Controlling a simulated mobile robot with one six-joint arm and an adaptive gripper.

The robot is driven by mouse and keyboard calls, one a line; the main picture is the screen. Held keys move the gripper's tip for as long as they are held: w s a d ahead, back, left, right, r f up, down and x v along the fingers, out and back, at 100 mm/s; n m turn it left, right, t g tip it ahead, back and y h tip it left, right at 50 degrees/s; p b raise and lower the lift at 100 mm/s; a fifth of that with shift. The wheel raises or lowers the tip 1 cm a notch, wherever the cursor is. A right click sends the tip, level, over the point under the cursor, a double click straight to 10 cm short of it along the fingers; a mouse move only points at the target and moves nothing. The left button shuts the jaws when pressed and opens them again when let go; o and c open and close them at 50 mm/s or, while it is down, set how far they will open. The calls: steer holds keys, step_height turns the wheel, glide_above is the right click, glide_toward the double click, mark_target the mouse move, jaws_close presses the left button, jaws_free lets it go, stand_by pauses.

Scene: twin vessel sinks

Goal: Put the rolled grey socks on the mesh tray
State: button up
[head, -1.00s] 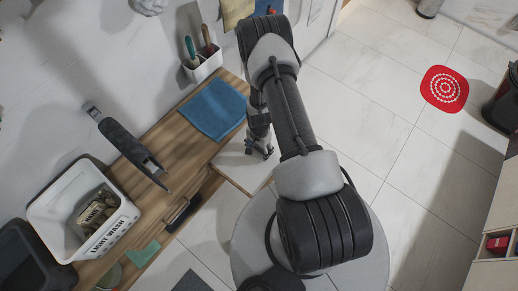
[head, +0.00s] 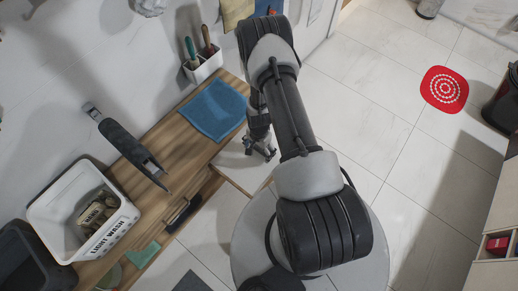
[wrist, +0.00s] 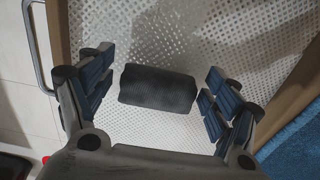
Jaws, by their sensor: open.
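The rolled grey socks (wrist: 158,88) show in the wrist view as a dark, short roll. They appear to lie on the white mesh tray (wrist: 205,35), whose perforated surface spreads around them. My gripper (wrist: 158,85) is open, with one finger pair left of the roll and the other right of it. A gap shows between the left fingers and the roll; the right fingers are close to its end. In the head view my gripper (head: 262,152) is over the pale tray surface (head: 238,170) and the socks cannot be made out.
A blue cloth (head: 213,110) lies on the wooden counter (head: 165,150) beside the tray. A wooden edge (wrist: 292,100) borders the tray at right in the wrist view. A light wash basket (head: 115,232) and a caddy with tools (head: 203,68) stand along the wall.

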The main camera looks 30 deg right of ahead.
steer(key=w+a+r+n+t+p, duration=0.1)
steer(key=a+r+n, duration=0.1)
steer(key=r, duration=1.2)
steer(key=a+r+n+t+p, duration=0.1)
steer(key=a+r+n, duration=0.1)
steer(key=r, duration=1.3)
steer(key=w+a+r+n+p, duration=0.1)
steer(key=a+r+n, duration=0.15)
steer(key=r, duration=1.15)
steer(key=s+a+r+n+t, duration=0.1)
steer(key=s+a+r+n, duration=0.2)
steer(key=s+r, duration=0.4)
steer(key=s+a+r+n+t, duration=0.1)
steer(key=s+r+n, duration=0.3)
steer(key=s+r, duration=0.4)
steer(key=s+a, duration=0.1)
steer(key=s, duration=0.3)
steer(key=shift+a+r+t, duration=0.25)
steer(key=shift+a+t, duration=0.05)
steer(key=shift+a, duration=0.1)
steer(key=shift+w+n, duration=0.1)
steer(key=shift+n, duration=0.15)
